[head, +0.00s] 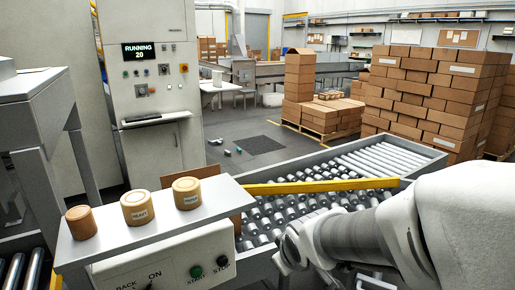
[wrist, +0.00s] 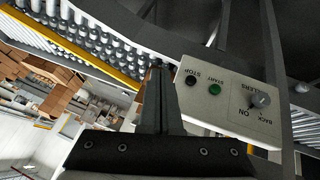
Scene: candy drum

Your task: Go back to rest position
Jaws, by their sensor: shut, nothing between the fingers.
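My gripper (wrist: 157,100) shows in the wrist view with its two dark fingers together and nothing between them. In the head view my arm reaches in from the right, and the gripper's fingers cannot be made out there. In the wrist view the fingertips appear beside the control box (wrist: 225,108), left of its STOP button and green START button (wrist: 214,89); I cannot tell whether they touch anything. The control box (head: 165,262) also shows in the head view, with a green START button (head: 196,272), a dark STOP button (head: 222,261) and an ON/BACK knob.
Three round tan drums (head: 137,208) stand on a grey shelf (head: 150,232) above the control box. A roller conveyor (head: 300,205) with a yellow rail (head: 320,185) runs behind my arm. A cabinet (head: 150,85) displays "RUNNING 20". Stacked cartons (head: 430,95) stand at the back right.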

